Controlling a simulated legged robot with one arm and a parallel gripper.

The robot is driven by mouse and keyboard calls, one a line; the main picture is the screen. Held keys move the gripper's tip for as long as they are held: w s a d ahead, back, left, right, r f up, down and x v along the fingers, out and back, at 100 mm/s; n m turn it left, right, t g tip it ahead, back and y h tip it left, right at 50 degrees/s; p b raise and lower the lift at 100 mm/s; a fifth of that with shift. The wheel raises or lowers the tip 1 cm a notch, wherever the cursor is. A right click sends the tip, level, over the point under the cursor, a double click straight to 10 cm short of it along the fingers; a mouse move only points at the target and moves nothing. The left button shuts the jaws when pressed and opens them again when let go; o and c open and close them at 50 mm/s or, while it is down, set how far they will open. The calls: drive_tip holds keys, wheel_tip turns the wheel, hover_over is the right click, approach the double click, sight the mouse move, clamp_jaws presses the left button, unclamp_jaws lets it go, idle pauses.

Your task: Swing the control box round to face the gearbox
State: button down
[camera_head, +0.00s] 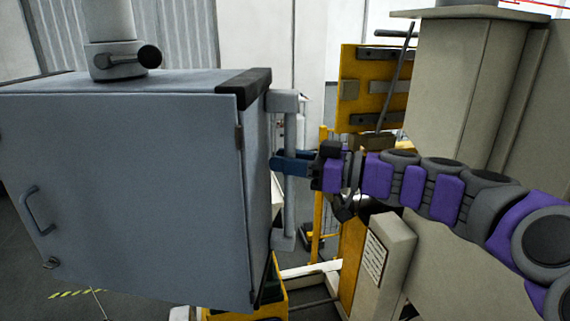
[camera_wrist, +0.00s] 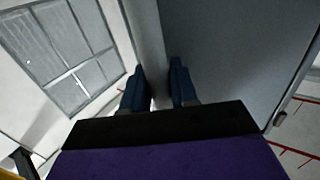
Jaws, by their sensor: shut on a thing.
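The control box (camera_head: 125,190) is a large grey cabinet filling the left of the head view. It hangs under a vertical grey post (camera_head: 110,20) and its door faces my body camera. A vertical grey handle bar (camera_head: 290,208) runs along its right side. My gripper (camera_head: 282,162) reaches in from the right with blue fingers and is shut on this bar at about mid height. In the wrist view the fingers (camera_wrist: 159,82) lie on both sides of the bar (camera_wrist: 147,35), with the box's side (camera_wrist: 225,45) to the right. I cannot tell which thing is the gearbox.
A tall beige machine housing (camera_head: 465,90) stands at the right, behind my arm. A yellow frame with dark bars (camera_head: 365,95) stands between it and the box. A beige pedestal with a label (camera_head: 385,260) is below my arm. Yellow parts (camera_head: 270,300) show under the box.

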drive_tip(key=c, duration=1.3)
unclamp_jaws()
drive_tip(key=o, duration=0.3)
drive_tip(key=shift+d, duration=0.25)
drive_tip(key=shift+d, duration=0.1)
drive_tip(key=v, duration=1.7)
drive_tip(key=shift+d+b, duration=0.15)
drive_tip(key=shift+b, duration=0.2)
drive_tip(key=shift+s, duration=0.1)
